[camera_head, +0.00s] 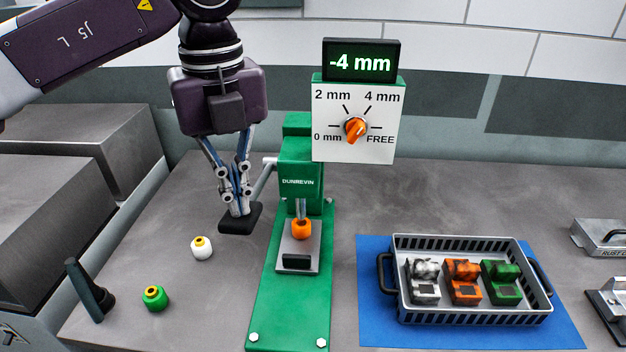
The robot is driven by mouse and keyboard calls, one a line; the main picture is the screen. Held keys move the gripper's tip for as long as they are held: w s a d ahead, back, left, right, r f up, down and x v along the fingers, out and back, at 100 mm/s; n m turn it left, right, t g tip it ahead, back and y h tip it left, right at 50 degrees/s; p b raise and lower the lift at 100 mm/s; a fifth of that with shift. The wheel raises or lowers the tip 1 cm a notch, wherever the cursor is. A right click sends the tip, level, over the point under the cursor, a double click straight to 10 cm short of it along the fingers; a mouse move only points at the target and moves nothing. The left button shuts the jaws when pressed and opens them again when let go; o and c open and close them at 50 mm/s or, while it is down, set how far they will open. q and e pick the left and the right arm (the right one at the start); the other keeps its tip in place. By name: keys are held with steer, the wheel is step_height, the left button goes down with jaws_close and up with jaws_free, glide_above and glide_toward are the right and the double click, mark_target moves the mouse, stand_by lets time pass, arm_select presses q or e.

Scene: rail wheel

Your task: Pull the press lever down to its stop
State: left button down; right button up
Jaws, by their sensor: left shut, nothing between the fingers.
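The green press (300,170) stands at mid-table, marked DUNREVIN. Its metal lever (263,182) slants down to the left from a pivot on the press's left side, ending in a black grip (242,220). My left gripper (237,211) points down with its fingers shut and empty, the tips at the black grip; I cannot tell whether they touch it. An orange part (301,229) sits under the press ram on a grey plate (300,252). The display (361,61) above the press reads -4 mm. My right gripper is not in view.
An orange knob (355,129) is on the white dial panel. A white spool (202,248), a green spool (155,297) and a black upright handle (90,291) are at left. A grey basket (466,318) with three parts stands on a blue mat (375,300) at right.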

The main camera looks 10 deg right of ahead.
arm_select(q)
steer(key=shift+s+r+p, duration=0.1)
steer(key=shift+r+p, duration=0.5)
steer(key=shift+r, duration=0.7)
steer(key=shift+r+p, duration=1.4)
steer(key=shift+r, duration=0.65)
step_height(320, 180, up, 5)
steer(key=p, duration=0.3)
steer(key=shift+p, duration=0.35)
